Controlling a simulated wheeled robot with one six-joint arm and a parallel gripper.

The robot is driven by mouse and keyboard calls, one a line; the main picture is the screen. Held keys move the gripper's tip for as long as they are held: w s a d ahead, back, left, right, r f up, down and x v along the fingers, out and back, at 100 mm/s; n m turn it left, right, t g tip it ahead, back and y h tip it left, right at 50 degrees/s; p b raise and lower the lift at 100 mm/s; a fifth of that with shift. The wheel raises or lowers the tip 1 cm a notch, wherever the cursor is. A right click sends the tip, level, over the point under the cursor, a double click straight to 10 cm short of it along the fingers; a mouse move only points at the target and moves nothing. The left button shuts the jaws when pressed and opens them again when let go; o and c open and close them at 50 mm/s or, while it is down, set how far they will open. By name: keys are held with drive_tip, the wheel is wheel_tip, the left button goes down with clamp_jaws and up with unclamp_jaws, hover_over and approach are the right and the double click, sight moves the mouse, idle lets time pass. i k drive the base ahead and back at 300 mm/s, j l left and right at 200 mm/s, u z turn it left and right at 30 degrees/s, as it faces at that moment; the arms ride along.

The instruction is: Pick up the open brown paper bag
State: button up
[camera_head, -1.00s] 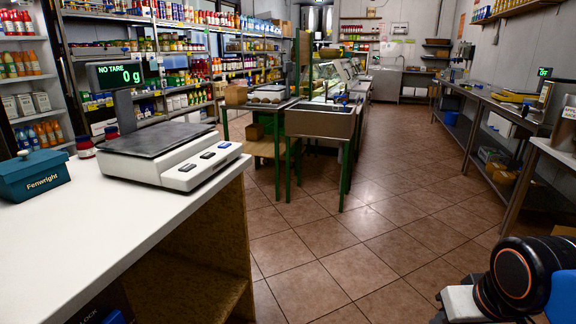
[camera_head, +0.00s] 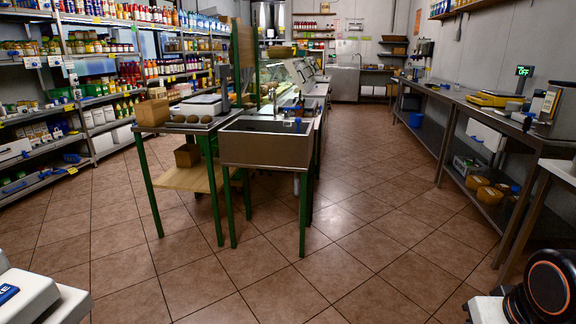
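I cannot make out an open brown paper bag for certain in the head view. A small brown box-like thing (camera_head: 152,112) stands on the left end of the green-legged table (camera_head: 172,128). Another brown thing (camera_head: 187,155) sits on the wooden shelf below it. Whether either is a paper bag or a carton I cannot tell. My gripper is not in view; only a dark rounded part with an orange ring, likely my arm, shows at the lower right.
A steel sink (camera_head: 262,148) on green legs stands mid-floor, beside the table. Stocked shelves (camera_head: 100,100) line the left. The tiled floor (camera_head: 380,215) between is clear.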

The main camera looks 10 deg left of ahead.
sight(150, 113)
drive_tip(key=i+u, duration=0.3)
drive_tip(key=i, duration=0.3)
drive_tip(key=i+u, duration=0.3)
drive_tip(key=i, duration=0.25)
drive_tip(key=i+l+u, duration=0.25)
drive_tip(key=i, duration=0.3)
drive_tip(key=i+j+u, duration=0.2)
drive_tip(key=i+u, duration=0.15)
drive_tip(key=i, duration=0.2)
drive_tip(key=i+u, duration=0.35)
drive_tip(key=i, duration=0.2)
drive_tip(key=i+u, duration=0.3)
drive_tip(key=i, duration=0.25)
